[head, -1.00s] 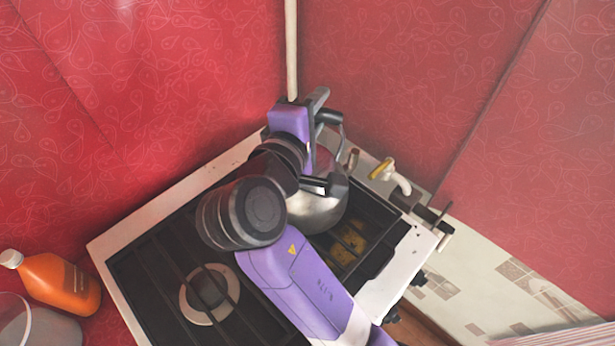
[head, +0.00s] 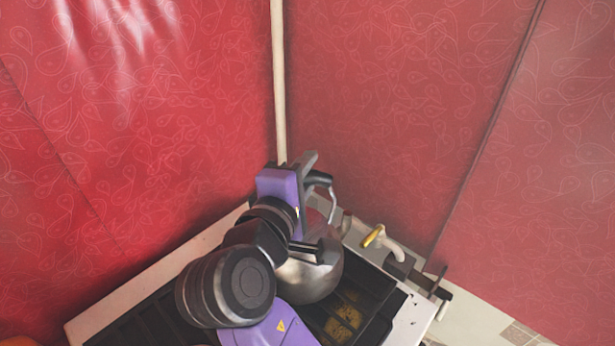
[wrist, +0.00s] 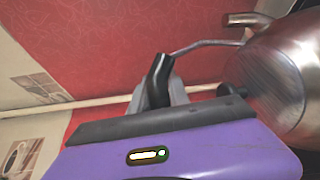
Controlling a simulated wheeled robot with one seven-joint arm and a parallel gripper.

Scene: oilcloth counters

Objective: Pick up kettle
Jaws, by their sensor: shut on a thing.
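The kettle (head: 308,279) is a rounded, shiny silver vessel at the stove's back corner in the head view. My arm hides part of it. Its metal body (wrist: 278,80) fills the right side of the wrist view, with a short spout at the top. My gripper (head: 318,205) is at the kettle's upper side. It is shut on the kettle's black handle grip (wrist: 158,78), which shows between the grey fingers in the wrist view. I cannot tell whether the kettle's base touches the stove.
The stove (head: 150,283) has a pale rim and dark grates. A yellow-handled tap-like fitting (head: 373,236) stands right of the kettle. Red patterned walls (head: 400,110) meet at a corner with a pale vertical pipe (head: 279,90) close behind my gripper.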

